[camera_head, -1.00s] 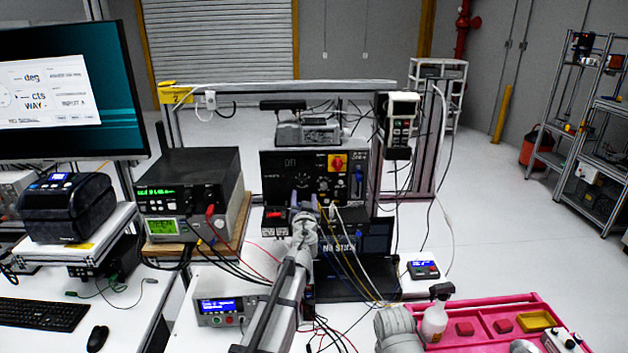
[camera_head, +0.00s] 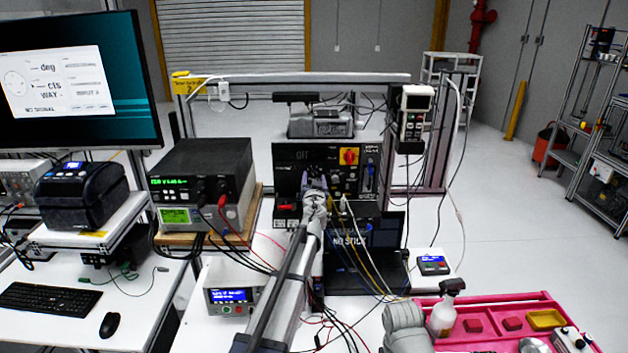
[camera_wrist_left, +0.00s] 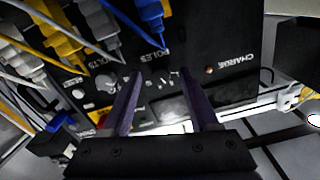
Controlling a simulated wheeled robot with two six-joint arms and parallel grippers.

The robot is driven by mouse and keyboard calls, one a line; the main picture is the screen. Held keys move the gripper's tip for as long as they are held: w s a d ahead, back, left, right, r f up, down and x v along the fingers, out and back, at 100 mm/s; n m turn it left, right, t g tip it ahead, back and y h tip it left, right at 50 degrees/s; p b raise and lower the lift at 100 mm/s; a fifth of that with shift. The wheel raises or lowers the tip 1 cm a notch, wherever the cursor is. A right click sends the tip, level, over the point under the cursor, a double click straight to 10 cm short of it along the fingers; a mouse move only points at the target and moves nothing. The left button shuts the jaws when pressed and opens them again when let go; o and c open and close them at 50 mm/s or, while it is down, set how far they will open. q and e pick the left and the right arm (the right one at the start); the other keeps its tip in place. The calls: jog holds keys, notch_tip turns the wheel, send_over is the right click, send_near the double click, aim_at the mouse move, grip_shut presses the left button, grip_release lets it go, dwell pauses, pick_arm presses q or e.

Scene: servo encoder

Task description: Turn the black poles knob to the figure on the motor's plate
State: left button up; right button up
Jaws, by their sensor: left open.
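The black control panel (camera_head: 290,160) stands at the back of the bench. My left gripper (camera_head: 315,180) is in front of its lower middle part, and its arm hides some of the panel. In the left wrist view the panel appears upside down, with a POLES label (camera_wrist_left: 155,57) below a blue plug. My left gripper (camera_wrist_left: 160,80) is open there, its two purple fingers apart and nothing held between them. Small white marks lie between the fingertips under that label; the black knob cannot be told from the dark panel. The motor's plate cannot be made out. My right gripper is not in view.
Yellow, blue and white cables (camera_head: 360,262) hang in front of the panel beside my left arm. A dark laptop (camera_head: 385,232) stands to the right. A pink tray (camera_head: 480,338) is at the front right, and a power supply (camera_head: 190,180) at the left.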

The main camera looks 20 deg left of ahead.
pick_arm(q)
jog(key=shift+c, duration=0.3)
grip_shut()
dwell(0.4)
jog(key=m, duration=0.3)
jog(key=shift+m, duration=2.4)
jog(key=shift+o, duration=0.3)
grip_release()
